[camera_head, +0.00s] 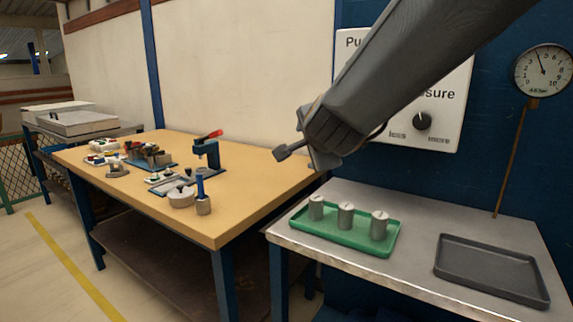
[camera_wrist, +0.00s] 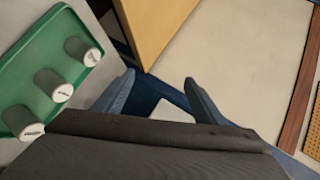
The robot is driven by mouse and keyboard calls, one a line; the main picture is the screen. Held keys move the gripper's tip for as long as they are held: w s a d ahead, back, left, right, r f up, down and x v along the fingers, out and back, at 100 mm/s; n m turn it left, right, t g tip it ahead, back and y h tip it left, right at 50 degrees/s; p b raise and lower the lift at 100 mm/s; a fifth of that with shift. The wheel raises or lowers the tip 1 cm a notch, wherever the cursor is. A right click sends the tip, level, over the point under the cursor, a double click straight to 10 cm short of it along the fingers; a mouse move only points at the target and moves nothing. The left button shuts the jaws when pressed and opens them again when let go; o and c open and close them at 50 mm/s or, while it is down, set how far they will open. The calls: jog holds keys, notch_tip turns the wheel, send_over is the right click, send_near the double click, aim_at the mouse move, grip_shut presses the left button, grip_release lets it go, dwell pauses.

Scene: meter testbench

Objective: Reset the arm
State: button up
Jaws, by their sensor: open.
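My gripper (camera_head: 302,158) hangs at the end of my arm in the head view, in the air above the gap between the wooden bench and the metal table. In the wrist view its two fingers (camera_wrist: 160,88) are spread apart with nothing between them. The gripper is open and touches nothing that I can see. My arm reaches down from the upper right and hides part of the white pressure panel (camera_head: 452,105).
A green tray (camera_head: 345,245) with three grey cylinders stands on the metal table (camera_head: 420,275), beside an empty dark tray (camera_head: 490,268). A gauge (camera_head: 542,71) is at the right. The wooden bench (camera_head: 240,215) holds a blue press (camera_head: 208,155) and small parts.

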jog(key=s+d+f+n+g+y, duration=0.1)
jog(key=s+d+f+n+g, duration=0.1)
jog(key=s+f+n+g, duration=1.05)
jog(key=s+d+f+n+h, duration=0.1)
jog(key=s+d+f, duration=0.25)
jog(key=s, duration=0.55)
jog(key=s+d+f+n+h, duration=0.1)
jog(key=s+d+f+n, duration=0.2)
jog(key=s, duration=0.6)
jog(key=d+r+m+p, duration=0.2)
jog(key=d+r+p, duration=0.2)
jog(key=p, duration=0.8)
jog(key=shift+s+d+r+g+p, duration=0.35)
jog(key=shift+s+d+r+g, duration=0.1)
jog(key=shift+r, duration=0.25)
jog(key=shift+m, duration=0.25)
